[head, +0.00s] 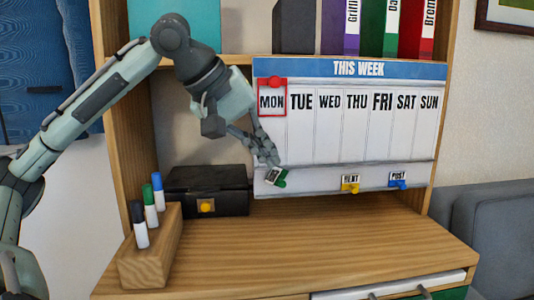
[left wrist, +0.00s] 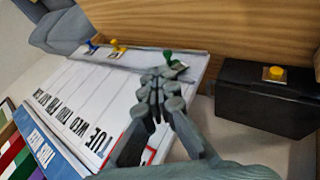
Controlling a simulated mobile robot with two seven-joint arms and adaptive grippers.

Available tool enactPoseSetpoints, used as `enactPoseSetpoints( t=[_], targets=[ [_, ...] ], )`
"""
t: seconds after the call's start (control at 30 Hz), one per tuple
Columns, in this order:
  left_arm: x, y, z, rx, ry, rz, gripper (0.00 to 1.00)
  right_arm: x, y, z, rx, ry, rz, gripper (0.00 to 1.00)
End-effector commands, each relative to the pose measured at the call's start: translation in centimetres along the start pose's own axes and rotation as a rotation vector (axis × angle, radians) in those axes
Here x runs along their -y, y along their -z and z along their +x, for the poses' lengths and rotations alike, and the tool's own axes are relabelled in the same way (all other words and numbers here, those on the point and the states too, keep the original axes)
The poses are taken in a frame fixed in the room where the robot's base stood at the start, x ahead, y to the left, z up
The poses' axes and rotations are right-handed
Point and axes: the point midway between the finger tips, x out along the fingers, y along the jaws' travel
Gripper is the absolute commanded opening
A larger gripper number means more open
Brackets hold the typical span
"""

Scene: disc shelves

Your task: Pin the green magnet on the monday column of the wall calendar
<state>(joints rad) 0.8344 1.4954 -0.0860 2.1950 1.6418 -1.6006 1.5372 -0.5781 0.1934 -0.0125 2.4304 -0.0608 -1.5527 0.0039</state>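The green magnet (head: 281,181) with a small tilted card sits at the lower left of the white wall calendar (head: 310,176), on its bottom strip. It also shows in the left wrist view (left wrist: 168,56). My left gripper (head: 268,160) points down at the board, its fingertips just above the magnet. In the left wrist view the left gripper's fingers (left wrist: 162,76) come close together at the tips, with the magnet at or just beyond them. I cannot tell whether they grip it. The monday column (head: 272,125) has a red-framed MON heading at the far left. My right gripper is out of view.
A yellow magnet (head: 350,187) and a blue magnet (head: 397,183) hold cards on the bottom strip. A black box (head: 205,180) stands left of the calendar. A wooden marker holder (head: 150,250) is at the front left. The desk (head: 330,235) below the calendar is clear.

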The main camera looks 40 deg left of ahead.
Motion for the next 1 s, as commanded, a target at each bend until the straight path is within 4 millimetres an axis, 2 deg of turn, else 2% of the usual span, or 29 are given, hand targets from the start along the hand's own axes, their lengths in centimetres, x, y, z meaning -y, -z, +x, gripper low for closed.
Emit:
enactPoseSetpoints(
  t=[1.0],
  targets=[
    [0.2,1.5,0.5,0.0,0.001,-0.001,0.0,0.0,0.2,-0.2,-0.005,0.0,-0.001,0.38]
  ],
)
